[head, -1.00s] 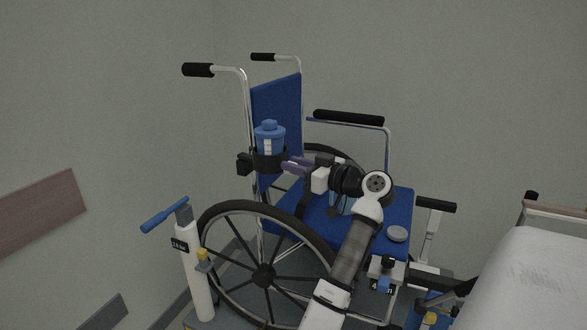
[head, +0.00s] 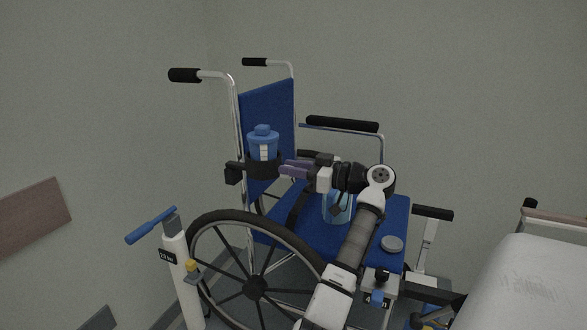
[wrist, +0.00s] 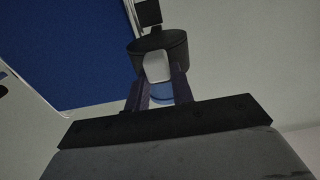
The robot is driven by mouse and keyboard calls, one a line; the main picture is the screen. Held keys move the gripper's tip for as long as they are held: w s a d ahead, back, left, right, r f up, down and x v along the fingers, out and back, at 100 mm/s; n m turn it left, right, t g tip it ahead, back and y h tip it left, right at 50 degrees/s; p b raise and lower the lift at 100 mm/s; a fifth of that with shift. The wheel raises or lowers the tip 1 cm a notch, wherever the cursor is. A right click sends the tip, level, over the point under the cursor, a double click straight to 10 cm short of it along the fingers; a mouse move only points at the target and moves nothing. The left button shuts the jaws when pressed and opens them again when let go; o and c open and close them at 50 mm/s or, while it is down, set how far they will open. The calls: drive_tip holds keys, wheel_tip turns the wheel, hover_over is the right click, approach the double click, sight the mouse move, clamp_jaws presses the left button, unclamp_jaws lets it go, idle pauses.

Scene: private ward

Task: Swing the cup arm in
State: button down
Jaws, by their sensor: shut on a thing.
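The cup arm's black holder ring (head: 262,165) is at the wheelchair's backrest side, beside a black clamp (head: 233,174) near the back post. A blue lidded cup (head: 263,145) stands upright in the ring. My gripper (head: 288,169) reaches in from the right, its purple fingers at the ring's right side. In the wrist view, the fingers (wrist: 158,92) close around a pale grey tab (wrist: 157,67) in front of the black ring (wrist: 160,44). Part of the grip is hidden by the fingers.
The wheelchair has a blue seat (head: 285,226) carrying a light blue container (head: 338,208), partly behind my arm, and a grey disc (head: 392,243). A large wheel (head: 256,287) and a white post with blue lever (head: 150,225) stand at left. A bed (head: 535,275) is at right.

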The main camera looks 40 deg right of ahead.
drive_tip(key=shift+r, duration=0.1)
drive_tip(key=c, duration=1.2)
unclamp_jaws()
drive_tip(key=shift+w, duration=0.1)
drive_tip(key=b+v, duration=0.2)
drive_tip(key=v, duration=1.2)
drive_tip(key=shift+a, duration=0.1)
